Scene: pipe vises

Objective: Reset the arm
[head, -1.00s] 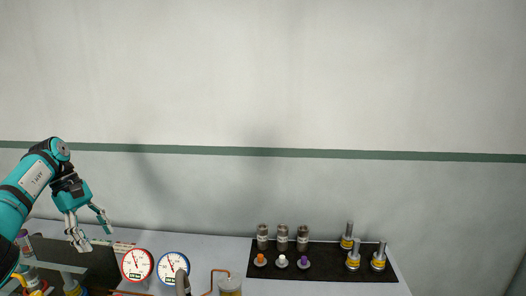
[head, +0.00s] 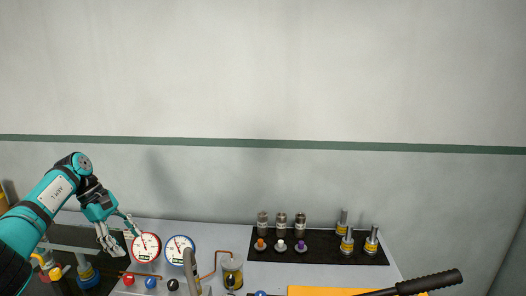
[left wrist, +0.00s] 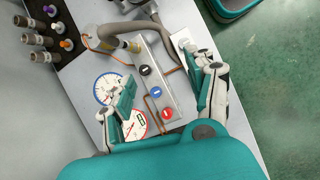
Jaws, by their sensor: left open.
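My left arm (head: 45,205) comes in from the left in the head view, teal with black joints. My left gripper (head: 122,236) is open and empty, with its fingers pointing down beside the red-rimmed gauge (head: 146,247). In the left wrist view its two fingers (left wrist: 165,95) stand wide apart above the bench, with the gauges and coloured knobs showing between and below them. No part of my right gripper shows.
A blue-rimmed gauge (head: 180,250) stands beside the red one. Red (head: 128,280), blue (head: 150,283) and black (head: 172,285) knobs sit in front. A black mat (head: 320,254) holds several metal fittings. A black-handled tool (head: 430,282) lies at the lower right. The wall above is clear.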

